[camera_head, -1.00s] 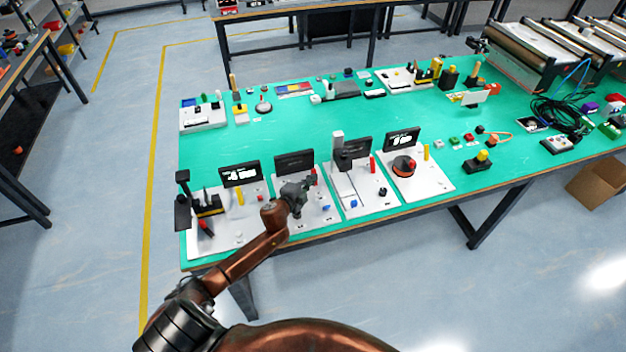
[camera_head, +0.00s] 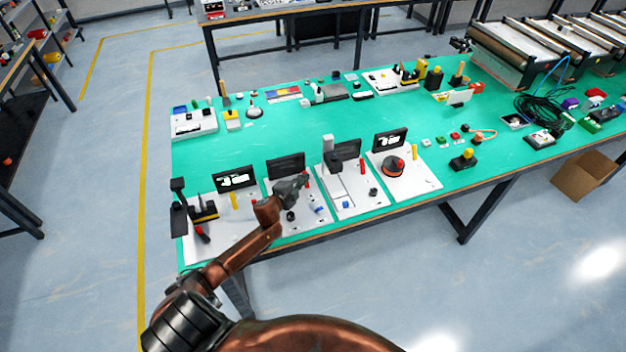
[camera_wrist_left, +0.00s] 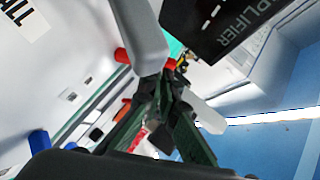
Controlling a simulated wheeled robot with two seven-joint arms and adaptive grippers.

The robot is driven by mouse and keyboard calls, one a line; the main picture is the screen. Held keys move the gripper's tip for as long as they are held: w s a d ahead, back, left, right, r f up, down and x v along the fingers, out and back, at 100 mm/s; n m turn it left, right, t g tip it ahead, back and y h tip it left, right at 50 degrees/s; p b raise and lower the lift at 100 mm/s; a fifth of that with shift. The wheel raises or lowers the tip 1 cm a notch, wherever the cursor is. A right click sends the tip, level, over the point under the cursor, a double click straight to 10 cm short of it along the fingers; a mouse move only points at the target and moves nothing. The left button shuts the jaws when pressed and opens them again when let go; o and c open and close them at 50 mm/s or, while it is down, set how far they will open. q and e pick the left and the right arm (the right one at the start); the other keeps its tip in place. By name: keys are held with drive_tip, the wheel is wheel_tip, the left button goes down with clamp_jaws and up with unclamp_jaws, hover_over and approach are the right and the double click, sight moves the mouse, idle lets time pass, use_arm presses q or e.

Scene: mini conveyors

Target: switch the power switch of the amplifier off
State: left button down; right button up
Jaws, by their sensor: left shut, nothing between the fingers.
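The amplifier station is a white board (camera_head: 322,219) with a black sign (camera_head: 284,164) at its back, second from the left on the green table. In the left wrist view the black panel (camera_wrist_left: 222,24) reads "AMPLIFIER". My left gripper (camera_head: 303,181) is over this board, in front of the sign. In the left wrist view its dark green fingers (camera_wrist_left: 167,88) are closed together with nothing between them. A red piece (camera_wrist_left: 160,63) shows close behind the fingertips; I cannot tell whether they touch. The power switch and its position cannot be made out. My right gripper is out of view.
The middle of the green table (camera_head: 270,135) is clear.

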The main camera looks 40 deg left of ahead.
use_arm(q)
drive_tip(key=shift+a+y, duration=0.3)
drive_tip(key=shift+a, duration=0.15)
drive_tip(key=shift+s+f, duration=0.1)
drive_tip(key=shift+s+d+f, duration=0.3)
drive_tip(key=shift+s+d, duration=0.1)
drive_tip(key=shift+d, duration=0.1)
drive_tip(key=shift+d+r+p, duration=0.2)
drive_tip(key=shift+d+p, duration=0.2)
drive_tip(key=s+d+r+p, duration=0.2)
drive_tip(key=p, duration=0.1)
drive_tip(key=s, duration=0.3)
drive_tip(key=shift+a+r, duration=0.25)
drive_tip(key=shift+a, duration=0.05)
drive_tip(key=v, duration=0.7)
drive_tip(key=shift+d, duration=0.2)
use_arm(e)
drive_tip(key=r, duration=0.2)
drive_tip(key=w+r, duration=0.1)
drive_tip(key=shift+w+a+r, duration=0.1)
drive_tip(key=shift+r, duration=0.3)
